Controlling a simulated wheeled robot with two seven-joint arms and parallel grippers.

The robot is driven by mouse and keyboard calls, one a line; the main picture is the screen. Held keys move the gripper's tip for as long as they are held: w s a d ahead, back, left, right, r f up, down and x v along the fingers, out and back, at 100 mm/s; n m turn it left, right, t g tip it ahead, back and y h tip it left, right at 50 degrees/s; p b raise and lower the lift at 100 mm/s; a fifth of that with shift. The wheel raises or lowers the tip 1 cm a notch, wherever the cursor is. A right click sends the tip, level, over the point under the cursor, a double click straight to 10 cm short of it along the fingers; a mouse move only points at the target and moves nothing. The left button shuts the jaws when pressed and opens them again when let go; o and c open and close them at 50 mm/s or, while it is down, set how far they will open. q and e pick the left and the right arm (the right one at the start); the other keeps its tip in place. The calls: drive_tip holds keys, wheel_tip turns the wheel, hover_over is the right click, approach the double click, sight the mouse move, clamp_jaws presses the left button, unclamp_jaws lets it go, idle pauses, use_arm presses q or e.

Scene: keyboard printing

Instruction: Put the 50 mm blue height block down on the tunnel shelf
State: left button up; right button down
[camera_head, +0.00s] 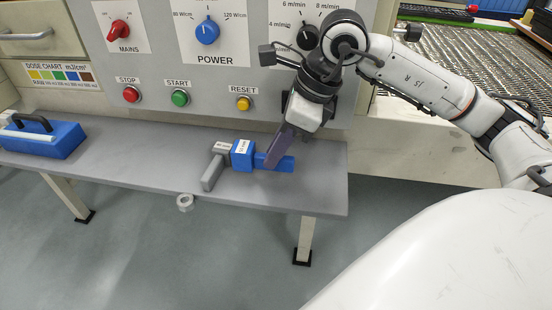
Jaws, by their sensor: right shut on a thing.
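The blue height block (243,154) has a white label and a blue bar-like part reaching right. It is over the right part of the grey tunnel shelf (130,150), in front of the control panel. My right gripper (275,161) comes down from the upper right and is shut on the bar-like part; its fingers hide some of it. The block looks very low over the shelf or on it; I cannot tell if it touches. My left gripper is not in view.
A grey angled piece (212,170) lies just left of the block, very close to it. A metal hex nut (185,202) is at the shelf's front edge. A blue case (45,139) stands at the far left. The shelf between case and grey piece is clear. A mesh conveyor (470,60) is back right.

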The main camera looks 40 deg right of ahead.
sight(276, 169)
drive_tip(key=shift+f+b, duration=0.55)
drive_tip(key=shift+f, duration=1.3)
drive_tip(key=c, duration=1.7)
unclamp_jaws()
drive_tip(key=shift+c, duration=0.2)
drive_tip(key=shift+r, duration=0.1)
drive_tip(key=shift+r+p, duration=0.2)
drive_tip(key=shift+p, duration=0.1)
drive_tip(key=p+v, duration=0.1)
drive_tip(key=v, duration=1.1)
drive_tip(key=shift+p, duration=0.3)
